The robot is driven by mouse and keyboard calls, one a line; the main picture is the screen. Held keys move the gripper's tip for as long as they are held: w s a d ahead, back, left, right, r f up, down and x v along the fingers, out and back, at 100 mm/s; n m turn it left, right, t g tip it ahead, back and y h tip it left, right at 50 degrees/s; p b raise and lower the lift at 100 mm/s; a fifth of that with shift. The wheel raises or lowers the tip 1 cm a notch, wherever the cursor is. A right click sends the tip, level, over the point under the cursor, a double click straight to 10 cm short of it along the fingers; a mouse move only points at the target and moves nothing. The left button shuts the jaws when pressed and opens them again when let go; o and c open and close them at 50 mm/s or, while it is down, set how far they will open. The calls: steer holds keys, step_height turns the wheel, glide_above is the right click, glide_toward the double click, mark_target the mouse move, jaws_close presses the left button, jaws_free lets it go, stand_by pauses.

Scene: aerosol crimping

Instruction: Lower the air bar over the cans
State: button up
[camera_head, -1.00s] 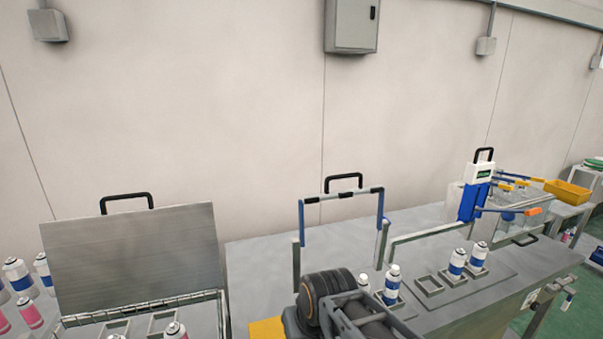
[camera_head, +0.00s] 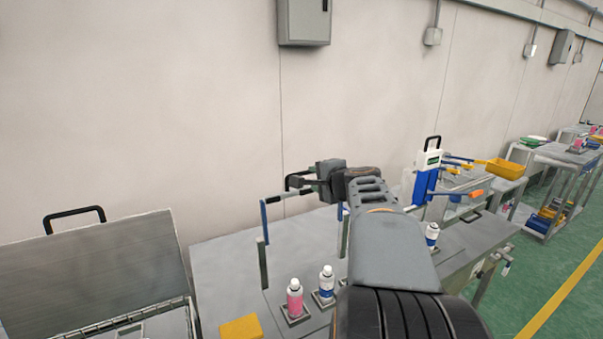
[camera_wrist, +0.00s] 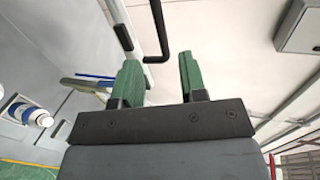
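The air bar (camera_head: 286,195) is a raised frame with blue side arms and a black handle, standing up over the grey bench. Its black handle also shows in the wrist view (camera_wrist: 177,56), close to the fingertips. My gripper (camera_head: 308,180) is at the handle in the head view. In the wrist view its two green fingers (camera_wrist: 160,62) are apart, and whether they touch the handle is unclear. A pink can (camera_head: 295,300) and a blue-and-white can (camera_head: 326,284) stand upright in holders. Another blue-and-white can (camera_head: 432,235) stands right of my arm, which hides the holders between.
A hinged grey lid (camera_head: 90,275) stands raised at left. A yellow block (camera_head: 241,329) lies at the bench front. A blue-and-white device with an orange-tipped lever (camera_head: 427,177) stands at right. A yellow bin (camera_head: 505,168) is beyond it. The wall is behind the bench.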

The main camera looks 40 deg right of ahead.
mark_target(302, 174)
steer(key=p+x, duration=0.1)
steer(key=x, duration=0.9)
steer(key=shift+c, duration=0.4)
jaws_close()
